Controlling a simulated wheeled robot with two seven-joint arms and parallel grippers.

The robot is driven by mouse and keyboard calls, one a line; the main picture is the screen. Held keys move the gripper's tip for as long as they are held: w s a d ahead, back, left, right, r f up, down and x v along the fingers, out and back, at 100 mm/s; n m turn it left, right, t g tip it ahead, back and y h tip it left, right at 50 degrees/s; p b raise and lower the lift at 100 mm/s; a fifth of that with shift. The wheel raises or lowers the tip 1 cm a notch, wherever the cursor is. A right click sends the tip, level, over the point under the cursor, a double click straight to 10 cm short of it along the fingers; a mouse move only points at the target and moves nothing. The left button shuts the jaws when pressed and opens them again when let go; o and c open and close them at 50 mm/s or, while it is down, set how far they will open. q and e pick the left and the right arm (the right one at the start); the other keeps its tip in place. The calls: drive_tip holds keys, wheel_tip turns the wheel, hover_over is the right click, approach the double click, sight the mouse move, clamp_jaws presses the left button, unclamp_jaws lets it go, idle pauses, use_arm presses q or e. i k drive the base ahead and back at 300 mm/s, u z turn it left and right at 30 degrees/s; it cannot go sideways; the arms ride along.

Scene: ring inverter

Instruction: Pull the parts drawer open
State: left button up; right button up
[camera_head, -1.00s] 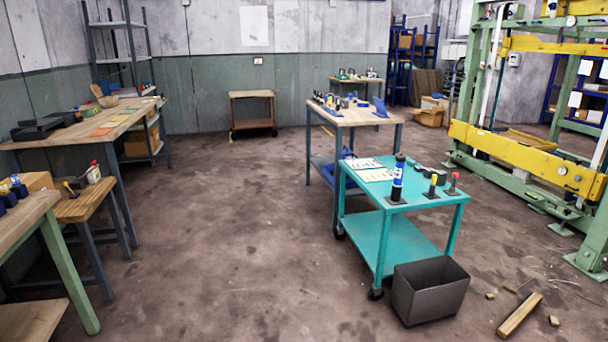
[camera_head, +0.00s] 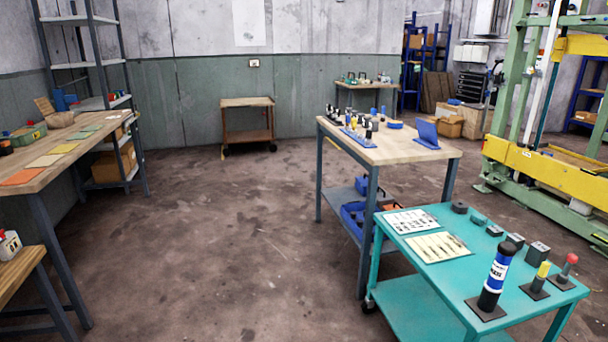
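I cannot make out a parts drawer for certain in the head view. A wooden-topped table (camera_head: 400,150) stands right of centre, with blue bins (camera_head: 355,215) on its lower shelf. A dark stacked unit (camera_head: 470,84) stands far back right, too small to tell whether it has drawers. Neither of my grippers is in view.
A teal cart (camera_head: 415,290) at the lower right carries sheets, a blue-and-black cylinder (camera_head: 497,272) and small parts. A long bench (camera_head: 85,150) lines the left. A brown trolley (camera_head: 247,122) stands at the back wall. The middle floor is clear.

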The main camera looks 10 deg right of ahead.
sight(466, 76)
drive_tip(key=i, duration=8.8)
drive_tip(key=z, duration=2.15)
drive_tip(key=i, duration=6)
